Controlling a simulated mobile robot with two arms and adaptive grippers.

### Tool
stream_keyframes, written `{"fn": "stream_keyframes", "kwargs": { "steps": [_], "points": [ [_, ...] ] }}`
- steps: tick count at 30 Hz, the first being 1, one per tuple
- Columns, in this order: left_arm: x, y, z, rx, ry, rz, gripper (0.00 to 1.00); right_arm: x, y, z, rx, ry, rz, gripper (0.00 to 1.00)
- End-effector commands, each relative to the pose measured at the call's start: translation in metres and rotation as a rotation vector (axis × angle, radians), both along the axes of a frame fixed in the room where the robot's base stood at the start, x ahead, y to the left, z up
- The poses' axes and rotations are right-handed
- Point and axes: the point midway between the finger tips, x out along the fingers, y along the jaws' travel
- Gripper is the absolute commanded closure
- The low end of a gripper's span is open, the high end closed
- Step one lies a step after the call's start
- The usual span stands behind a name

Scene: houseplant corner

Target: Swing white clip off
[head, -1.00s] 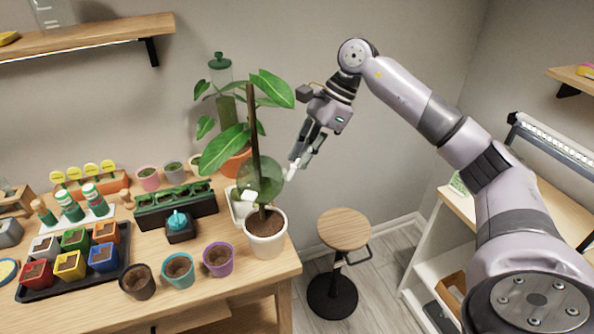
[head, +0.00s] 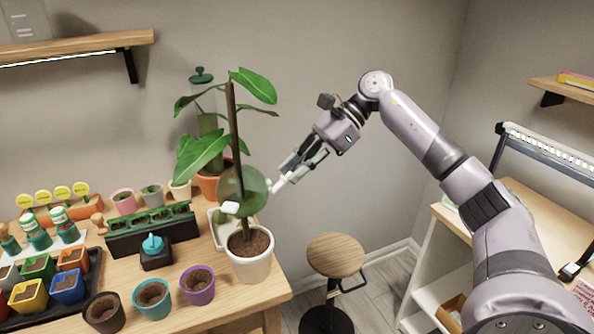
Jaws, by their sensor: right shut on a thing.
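The white clip (head: 231,208) shows as a small white block at the dark stake (head: 234,150), partly over a round, green, see-through disc (head: 252,189). The stake stands upright in a white pot (head: 250,266) of soil, beside large green leaves. A white piece (head: 279,186) sticks out at the disc's right edge, at the tips of my right gripper (head: 290,176). I cannot tell whether it is part of the clip. My right gripper comes from the upper right and is shut on this white piece. My left gripper is not in view.
Purple (head: 197,285) and teal (head: 152,299) pots stand left of the white pot. A seedling tray (head: 150,232) and a terracotta pot (head: 212,186) are behind. A round stool (head: 336,254) stands right of the table.

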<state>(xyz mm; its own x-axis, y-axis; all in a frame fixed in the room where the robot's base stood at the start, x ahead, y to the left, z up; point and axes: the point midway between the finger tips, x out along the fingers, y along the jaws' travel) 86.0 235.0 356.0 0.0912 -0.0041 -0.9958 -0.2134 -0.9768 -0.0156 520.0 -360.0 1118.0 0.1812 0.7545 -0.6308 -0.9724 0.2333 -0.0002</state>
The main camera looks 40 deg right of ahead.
Motion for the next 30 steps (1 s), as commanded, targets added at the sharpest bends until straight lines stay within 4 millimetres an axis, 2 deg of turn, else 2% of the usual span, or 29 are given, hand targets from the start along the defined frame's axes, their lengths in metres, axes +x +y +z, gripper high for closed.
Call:
{"fn": "stream_keyframes", "kwargs": {
  "steps": [5, 6, 14, 24, 30],
  "points": [
    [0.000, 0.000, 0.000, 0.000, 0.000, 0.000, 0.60, 0.001, 0.000, 0.002, 0.002, -0.003, -0.003, 1.00],
    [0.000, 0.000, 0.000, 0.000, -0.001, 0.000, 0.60, 0.001, 0.000, 0.002, 0.002, -0.003, -0.003, 0.85],
    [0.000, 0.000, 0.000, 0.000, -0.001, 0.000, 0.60, 0.000, 0.000, 0.001, 0.000, -0.001, -0.002, 0.68],
    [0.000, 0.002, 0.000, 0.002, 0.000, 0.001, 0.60, 0.000, -0.001, 0.001, 0.000, -0.001, -0.001, 0.67],
    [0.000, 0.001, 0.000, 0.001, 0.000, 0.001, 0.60, -0.004, -0.020, 0.018, 0.000, -0.003, -0.003, 0.67]
  ]
}}
